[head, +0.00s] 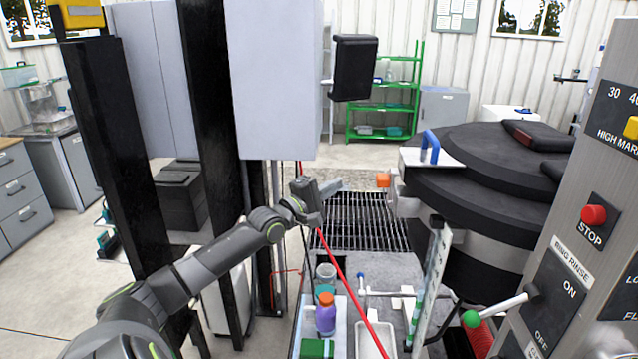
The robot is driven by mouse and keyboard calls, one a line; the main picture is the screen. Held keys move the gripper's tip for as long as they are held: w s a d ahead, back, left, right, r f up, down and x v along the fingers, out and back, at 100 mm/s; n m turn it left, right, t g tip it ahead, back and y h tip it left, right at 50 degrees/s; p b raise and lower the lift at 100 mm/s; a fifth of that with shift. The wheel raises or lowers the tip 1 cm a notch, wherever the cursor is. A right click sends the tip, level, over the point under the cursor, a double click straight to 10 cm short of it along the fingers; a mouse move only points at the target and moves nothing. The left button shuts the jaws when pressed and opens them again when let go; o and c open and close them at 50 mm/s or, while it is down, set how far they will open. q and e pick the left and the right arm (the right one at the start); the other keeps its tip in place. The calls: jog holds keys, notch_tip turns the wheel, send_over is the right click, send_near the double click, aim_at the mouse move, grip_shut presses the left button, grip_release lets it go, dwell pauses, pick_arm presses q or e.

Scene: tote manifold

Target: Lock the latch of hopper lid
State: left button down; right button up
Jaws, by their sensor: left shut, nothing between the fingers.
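A large black round vessel with a stepped lid (490,155) stands at the right; I take this to be the hopper lid. A blue handle (430,146) stands upright on a pale plate at the lid's left edge; it looks like the latch, but I cannot tell its lock state. My right gripper is not in view.
A control panel (590,240) with a red stop button and a green-tipped lever fills the right. A grey bench (385,270) holds bottles and trays below. A red line (345,280) crosses in front. Black posts (212,100) and a grey cabinet (275,80) stand left.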

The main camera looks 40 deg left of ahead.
pick_arm(q)
jog(key=s, duration=0.2)
jog(key=s+p, duration=0.1)
jog(key=shift+s+a, duration=0.25)
jog(key=shift+s, duration=0.15)
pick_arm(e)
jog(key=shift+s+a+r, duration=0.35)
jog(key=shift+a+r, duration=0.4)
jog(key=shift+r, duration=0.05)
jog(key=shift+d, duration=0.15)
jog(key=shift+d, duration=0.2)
